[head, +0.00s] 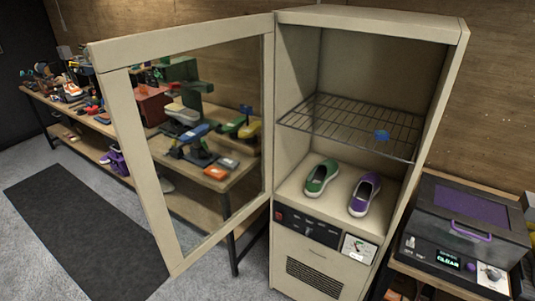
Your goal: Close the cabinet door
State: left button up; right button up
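A beige cabinet (455,32) stands in the middle right of the head view. Its door (181,34), a beige frame around a clear pane, is swung wide open to the left, hinged on the cabinet's left front edge. Inside, a green and white shoe (321,178) and a purple and white shoe (364,194) sit side by side on the cabinet floor. Neither of my grippers shows in this view.
A long bench (70,118) with shoes and tools runs along the left wall and shows through the door pane. A grey machine with a purple lid window (458,204) stands close on the right. Floor with a dark mat (85,225) is clear at left.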

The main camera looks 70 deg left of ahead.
aim_at(110, 58)
jog(key=z, duration=1.5)
jog(key=k, duration=2.8)
jog(key=k+j+u, duration=0.1)
jog(key=k+u, duration=0.15)
jog(key=k, duration=0.2)
jog(key=u, duration=1.45)
